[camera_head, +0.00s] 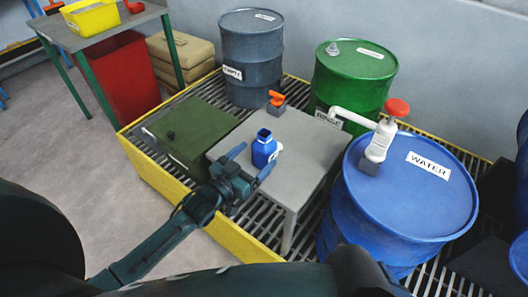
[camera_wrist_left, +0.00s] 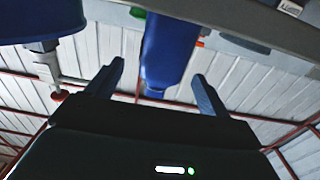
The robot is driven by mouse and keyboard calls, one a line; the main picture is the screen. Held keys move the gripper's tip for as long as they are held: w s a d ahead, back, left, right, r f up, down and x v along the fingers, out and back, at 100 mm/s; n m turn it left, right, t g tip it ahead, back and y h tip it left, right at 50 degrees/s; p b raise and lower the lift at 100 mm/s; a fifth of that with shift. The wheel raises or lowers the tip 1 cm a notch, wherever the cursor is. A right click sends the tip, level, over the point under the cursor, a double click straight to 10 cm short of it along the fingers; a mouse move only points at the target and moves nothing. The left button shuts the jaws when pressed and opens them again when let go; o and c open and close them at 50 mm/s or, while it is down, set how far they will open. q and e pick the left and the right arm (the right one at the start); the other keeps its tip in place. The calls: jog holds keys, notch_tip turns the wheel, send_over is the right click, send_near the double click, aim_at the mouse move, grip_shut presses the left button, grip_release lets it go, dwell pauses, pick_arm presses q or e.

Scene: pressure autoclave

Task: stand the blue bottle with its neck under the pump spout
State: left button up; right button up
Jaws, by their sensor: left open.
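The blue bottle (camera_head: 264,150) stands upright on a small grey table, its open neck facing up and a white label on its side. The pump (camera_head: 378,145) is white with a red knob and sits on the blue WATER drum. Its spout (camera_head: 352,118) reaches left over the table's right side, to the right of the bottle and farther back. My left gripper (camera_head: 251,164) is open, its fingers on either side of the bottle's near side. In the left wrist view, the bottle (camera_wrist_left: 170,45) shows between and beyond the open fingers (camera_wrist_left: 157,82). My right gripper is not in view.
The grey table (camera_head: 305,150) stands on a yellow-edged grating. A small orange-topped item (camera_head: 276,101) is at its back. A green box (camera_head: 188,135) stands left of the table. The blue WATER drum (camera_head: 410,200), green drum (camera_head: 355,75) and dark drum (camera_head: 252,55) surround it.

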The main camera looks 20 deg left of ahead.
aim_at(264, 148)
pick_arm(q)
jog(key=x, duration=0.5)
jog(key=shift+a+f, duration=0.15)
jog(key=shift+f, duration=0.1)
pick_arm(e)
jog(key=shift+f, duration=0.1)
pick_arm(q)
jog(key=shift+c, duration=0.2)
jog(key=c, duration=1.1)
notch_tip(264, 148, up, 9)
jog(key=shift+r+p, duration=0.1)
jog(key=shift+p, duration=0.6)
jog(key=shift+r, duration=0.45)
jog(key=s+a+r+n+y+p, duration=0.1)
jog(key=s+r+y+p, duration=0.1)
jog(key=s, duration=0.3)
jog(key=s+a+r+n+y+p, duration=0.1)
jog(key=s+r+y+p, duration=0.1)
jog(key=s+r, duration=0.3)
jog(key=s+a+r+n+t+y+p, duration=0.1)
jog(key=s+r+n+y+p, duration=0.1)
jog(key=s, duration=0.4)
jog(key=shift+a+r, duration=0.1)
jog(key=shift+r, duration=0.55)
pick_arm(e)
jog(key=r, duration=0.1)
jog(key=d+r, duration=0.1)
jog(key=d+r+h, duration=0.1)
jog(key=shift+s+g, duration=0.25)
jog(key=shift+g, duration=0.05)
